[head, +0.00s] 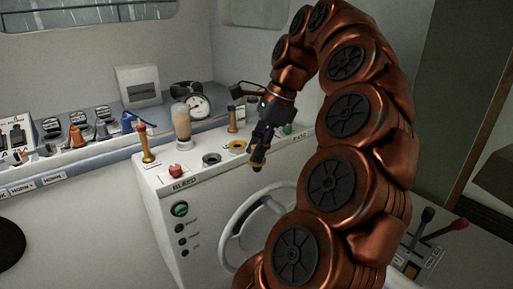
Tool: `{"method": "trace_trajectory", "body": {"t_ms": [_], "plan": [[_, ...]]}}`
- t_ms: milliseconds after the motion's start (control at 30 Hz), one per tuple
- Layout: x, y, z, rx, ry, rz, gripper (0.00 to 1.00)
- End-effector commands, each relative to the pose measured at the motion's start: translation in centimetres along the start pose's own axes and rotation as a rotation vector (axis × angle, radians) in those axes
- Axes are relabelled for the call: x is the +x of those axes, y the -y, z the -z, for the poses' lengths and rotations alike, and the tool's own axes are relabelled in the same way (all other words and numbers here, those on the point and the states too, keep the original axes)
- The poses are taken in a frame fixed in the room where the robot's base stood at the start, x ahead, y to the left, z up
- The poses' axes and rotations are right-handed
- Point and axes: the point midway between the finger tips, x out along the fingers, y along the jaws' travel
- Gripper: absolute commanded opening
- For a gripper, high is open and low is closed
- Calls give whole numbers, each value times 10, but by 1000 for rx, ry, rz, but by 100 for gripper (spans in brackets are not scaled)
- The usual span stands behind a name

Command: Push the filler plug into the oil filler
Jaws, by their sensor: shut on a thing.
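My gripper (261,151) hangs from my copper arm, pointing down near the front right part of the white console's top. It is shut on a small dark and yellow piece, which looks like the filler plug (257,166). The plug shows below the fingertips, apart from the openings; its exact height is hard to tell. A yellow-rimmed round opening (237,147) lies on the console top, left of and behind the plug in the picture. A dark-rimmed opening (211,158) lies further left. No readable label shows which one is the oil filler.
The white console (178,231) also bears a red knob (175,171), brass posts (147,146) and a jar of brownish liquid (181,122). A pressure gauge (198,106) stands behind. A white steering wheel (247,222) is on the console's front, below the gripper.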

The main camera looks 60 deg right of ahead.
Motion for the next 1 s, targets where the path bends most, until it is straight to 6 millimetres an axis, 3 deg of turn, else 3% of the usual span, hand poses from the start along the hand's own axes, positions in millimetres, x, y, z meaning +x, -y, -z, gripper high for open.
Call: {"method": "trace_trajectory", "body": {"t_ms": [167, 467, 800, 1000], "plan": [[-9, 16, -5, 52, -10, 19, 0], [-28, 81, -18, 234, -24, 101, 0], [-27, 156, -21, 417, -13, 171, 0], [-21, 179, -20, 471, -2, 187, 0]]}}
